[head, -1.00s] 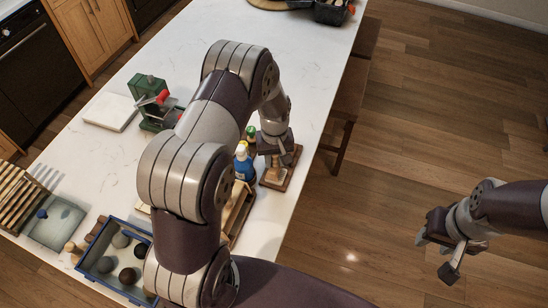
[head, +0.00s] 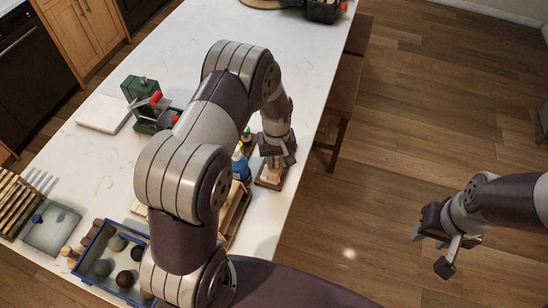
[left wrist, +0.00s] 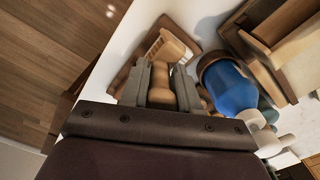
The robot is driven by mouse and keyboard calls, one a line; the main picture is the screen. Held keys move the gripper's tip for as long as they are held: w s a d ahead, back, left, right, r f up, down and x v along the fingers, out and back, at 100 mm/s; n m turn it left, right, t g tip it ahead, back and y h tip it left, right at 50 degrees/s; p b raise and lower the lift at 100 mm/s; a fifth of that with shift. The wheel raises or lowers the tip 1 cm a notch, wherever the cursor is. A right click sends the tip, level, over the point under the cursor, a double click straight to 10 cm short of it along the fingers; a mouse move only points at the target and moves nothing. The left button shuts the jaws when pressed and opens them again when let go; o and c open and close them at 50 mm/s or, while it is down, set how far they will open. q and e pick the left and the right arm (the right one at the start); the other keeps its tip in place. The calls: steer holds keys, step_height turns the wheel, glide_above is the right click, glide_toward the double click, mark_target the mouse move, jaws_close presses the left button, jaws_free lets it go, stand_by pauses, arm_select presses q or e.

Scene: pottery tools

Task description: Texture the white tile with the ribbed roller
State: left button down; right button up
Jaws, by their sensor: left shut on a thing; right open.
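The white tile (head: 104,113) lies flat on the counter at the left, left of the green press. My left gripper (head: 274,165) is low over a small wooden stand (head: 266,183) near the counter's right edge. In the left wrist view my left gripper (left wrist: 162,85) is shut on the wooden handle of the ribbed roller (left wrist: 168,46). The ribbed head shows just beyond the fingers, over the stand; I cannot tell whether it touches. My right gripper (head: 440,252) is open and empty, out over the floor at the right.
A blue bottle (head: 240,165) stands close beside my left gripper. A green press (head: 148,105) with a red handle stands by the tile. A blue tray (head: 100,265) of balls and a wooden tool rack (head: 14,200) are front left. The far middle counter is clear.

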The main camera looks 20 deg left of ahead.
mark_target(266, 172)
arm_select(q)
steer(key=shift+s+a, duration=0.1)
stand_by(0.4)
steer(key=shift+a, duration=0.45)
steer(key=shift+s+a, duration=0.1)
steer(key=shift+a, duration=0.5)
steer(key=shift+a, duration=0.45)
steer(key=shift+d, duration=0.15)
stand_by(0.4)
steer(key=shift+d, duration=0.5)
